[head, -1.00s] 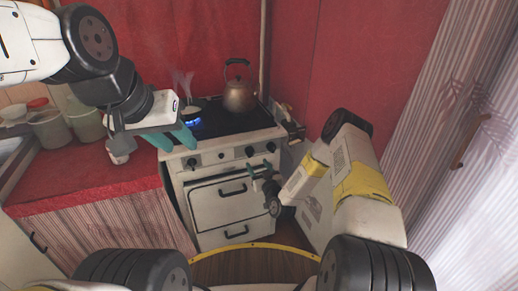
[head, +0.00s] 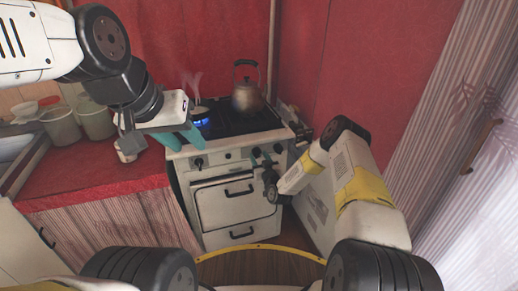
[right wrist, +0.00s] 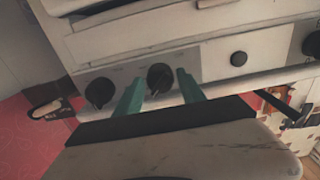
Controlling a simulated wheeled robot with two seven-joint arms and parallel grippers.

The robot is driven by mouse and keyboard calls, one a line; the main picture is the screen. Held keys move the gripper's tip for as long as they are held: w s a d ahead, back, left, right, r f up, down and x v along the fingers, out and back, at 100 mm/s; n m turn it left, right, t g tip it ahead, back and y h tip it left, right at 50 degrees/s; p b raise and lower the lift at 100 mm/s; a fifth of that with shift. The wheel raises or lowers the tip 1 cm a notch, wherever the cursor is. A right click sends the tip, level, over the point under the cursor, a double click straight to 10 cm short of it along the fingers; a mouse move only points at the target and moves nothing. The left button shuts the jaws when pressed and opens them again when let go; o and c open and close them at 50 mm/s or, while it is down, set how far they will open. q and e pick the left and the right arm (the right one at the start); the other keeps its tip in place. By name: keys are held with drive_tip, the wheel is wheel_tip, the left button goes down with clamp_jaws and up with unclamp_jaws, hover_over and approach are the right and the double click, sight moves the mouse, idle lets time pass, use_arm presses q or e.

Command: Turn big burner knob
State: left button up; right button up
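A white stove (head: 236,203) stands ahead with dark round knobs on its front panel. In the right wrist view, one dark knob (right wrist: 160,77) sits between the teal fingertips of my right gripper (right wrist: 160,92), which is open with visible space on both sides. Another dark knob (right wrist: 99,92) is to the left of the fingers. No label shows which knob is the big burner's. In the head view my right gripper (head: 264,163) is at the panel's right part, partly hiding it. My left gripper (head: 180,138) is open and empty above the stove's front left corner.
A kettle (head: 247,95) stands at the back. A red counter (head: 90,185) with containers (head: 62,126) is on the left; a red wall is behind.

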clamp_jaws()
drive_tip(key=shift+m, duration=9)
drive_tip(key=shift+o, duration=1.9)
unclamp_jaws()
